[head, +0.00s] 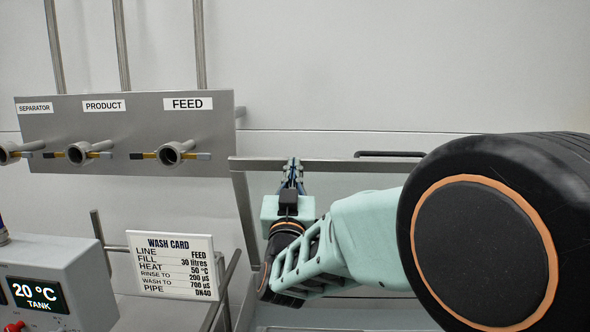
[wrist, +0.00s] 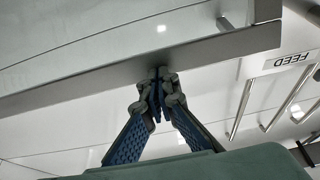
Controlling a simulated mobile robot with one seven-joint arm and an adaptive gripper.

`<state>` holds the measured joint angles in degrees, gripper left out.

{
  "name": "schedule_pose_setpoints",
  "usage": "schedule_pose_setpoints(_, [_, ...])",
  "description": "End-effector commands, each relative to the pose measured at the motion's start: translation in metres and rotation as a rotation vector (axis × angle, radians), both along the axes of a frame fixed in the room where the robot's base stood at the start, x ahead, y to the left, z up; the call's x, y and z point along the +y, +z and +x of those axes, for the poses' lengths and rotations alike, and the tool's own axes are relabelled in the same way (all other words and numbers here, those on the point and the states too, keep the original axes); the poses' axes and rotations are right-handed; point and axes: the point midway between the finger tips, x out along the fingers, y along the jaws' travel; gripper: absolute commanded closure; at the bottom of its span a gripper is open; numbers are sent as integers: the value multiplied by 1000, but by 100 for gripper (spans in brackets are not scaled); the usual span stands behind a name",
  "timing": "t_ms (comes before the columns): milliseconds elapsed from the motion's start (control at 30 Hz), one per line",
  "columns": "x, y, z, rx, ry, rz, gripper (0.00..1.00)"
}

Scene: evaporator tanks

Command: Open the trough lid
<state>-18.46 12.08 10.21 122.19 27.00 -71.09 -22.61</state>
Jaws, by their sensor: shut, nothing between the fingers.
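A grey metal strip (head: 330,165), which looks like the edge of the trough lid, runs level across the head view behind my gripper. A black bar handle (head: 390,154) shows along its top, right of the gripper. My gripper (head: 292,165) is shut and empty, its fingers pointing up at the strip. In the wrist view the closed fingertips (wrist: 158,75) meet the lower edge of the grey strip (wrist: 80,88) in the picture; whether they touch it I cannot tell. My arm hides the strip's right end and much of the space below.
A pipe panel (head: 60,130) with SEPARATOR, PRODUCT and FEED ports is at upper left. A wash card (head: 172,265) and a control box (head: 50,285) reading 20 °C stand at lower left. The wall above the strip is bare.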

Motion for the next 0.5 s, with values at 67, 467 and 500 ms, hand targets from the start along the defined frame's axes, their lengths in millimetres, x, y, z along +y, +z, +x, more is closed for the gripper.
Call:
schedule_pose_setpoints(67, [-1, 11, 12, 22, -4, 1, 100])
schedule_pose_setpoints(467, [-1, 37, 82, 182, -4, 0, 100])
schedule_pose_setpoints(500, [-1, 38, 86, 189, -3, 0, 100])
